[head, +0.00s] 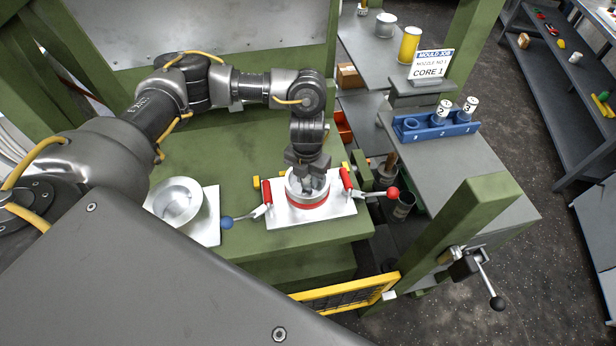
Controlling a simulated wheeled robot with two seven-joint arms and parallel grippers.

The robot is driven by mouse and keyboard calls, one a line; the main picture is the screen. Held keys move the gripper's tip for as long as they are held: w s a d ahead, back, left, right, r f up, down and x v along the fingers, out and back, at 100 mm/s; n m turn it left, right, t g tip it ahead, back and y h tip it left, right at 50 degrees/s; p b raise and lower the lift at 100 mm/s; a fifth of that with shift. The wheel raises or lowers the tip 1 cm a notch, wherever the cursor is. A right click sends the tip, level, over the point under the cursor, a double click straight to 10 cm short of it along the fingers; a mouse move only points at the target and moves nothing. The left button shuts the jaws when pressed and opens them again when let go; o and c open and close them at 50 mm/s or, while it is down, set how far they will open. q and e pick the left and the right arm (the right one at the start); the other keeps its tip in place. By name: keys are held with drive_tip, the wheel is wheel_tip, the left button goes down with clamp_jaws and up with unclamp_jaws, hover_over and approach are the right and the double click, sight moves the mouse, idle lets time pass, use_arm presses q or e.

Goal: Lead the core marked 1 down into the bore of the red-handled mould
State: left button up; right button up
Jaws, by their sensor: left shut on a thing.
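The red-handled mould (293,197) is a silver ring with a red band and two red handles, standing on a white plate (281,213) on the green bench. My left gripper (313,178) points down over the mould's open top. It is shut on a grey piece at the bore, taken as the core marked 1; the gripper and rim hide most of it, and no number shows. I cannot tell how deep it sits or whether it touches the wall. My right gripper is not in view.
A blue rack (437,130) at right holds cores marked 2 (444,107) and 3 (470,106); its left place is empty. A sign (431,66) reads CORE 1. A silver bowl-like mould (178,202) stands left. Ball-ended levers (393,193) flank the red-handled mould.

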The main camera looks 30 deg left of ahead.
sight(307, 184)
use_arm(q)
drive_tip(key=shift+f+b, duration=1.1)
drive_tip(key=shift+f, duration=0.35)
drive_tip(key=shift+f, duration=0.1)
drive_tip(key=o, duration=1.2)
wheel_tip(307, 184, up, 11)
drive_tip(key=shift+f+b, duration=0.1)
drive_tip(key=shift+b, duration=0.2)
drive_tip(key=shift+d, duration=0.1)
